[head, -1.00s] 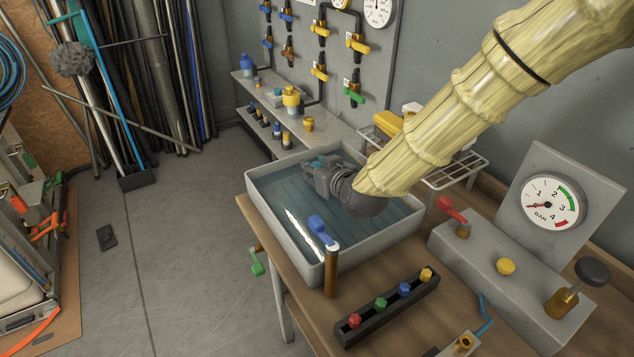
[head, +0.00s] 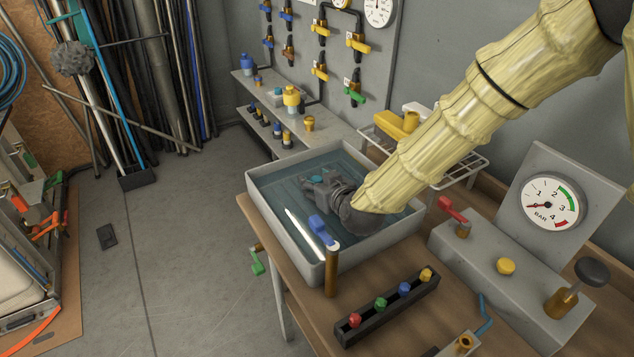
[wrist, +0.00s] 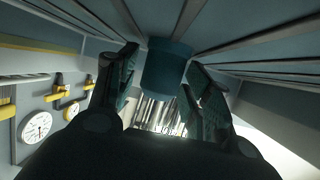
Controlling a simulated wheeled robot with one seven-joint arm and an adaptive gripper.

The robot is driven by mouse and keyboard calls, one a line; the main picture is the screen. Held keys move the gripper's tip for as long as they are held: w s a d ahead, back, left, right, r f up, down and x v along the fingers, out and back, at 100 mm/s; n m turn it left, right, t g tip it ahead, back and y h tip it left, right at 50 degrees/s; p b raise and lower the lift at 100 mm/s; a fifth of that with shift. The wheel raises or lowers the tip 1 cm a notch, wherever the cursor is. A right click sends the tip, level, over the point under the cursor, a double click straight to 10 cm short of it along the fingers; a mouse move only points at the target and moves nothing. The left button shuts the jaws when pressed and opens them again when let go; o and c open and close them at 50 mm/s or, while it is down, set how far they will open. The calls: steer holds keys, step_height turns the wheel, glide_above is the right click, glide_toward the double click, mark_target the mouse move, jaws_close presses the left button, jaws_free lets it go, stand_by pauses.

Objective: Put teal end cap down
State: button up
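The teal end cap (wrist: 168,66) is a short round piece at the fingertips of my gripper (wrist: 162,80) in the wrist view. A narrow gap shows between it and the left finger, and the right finger is close beside it. My fingers stand apart. In the head view my gripper (head: 318,184) is low inside the grey tray (head: 290,236), and a bit of the teal cap (head: 316,179) shows between its fingers. The cap seems to be at the tray's grooved teal floor; whether it touches is hard to tell.
A blue-handled valve on a brass pipe (head: 331,270) stands at the tray's front corner. A black rack (head: 388,308) with several coloured knobs lies in front. A gauge block (head: 500,262) is to the right, a wire rack (head: 465,170) behind.

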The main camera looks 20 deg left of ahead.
steer(key=shift+r, duration=0.15)
steer(key=shift+b+v, duration=0.45)
steer(key=shift+v, duration=3.3)
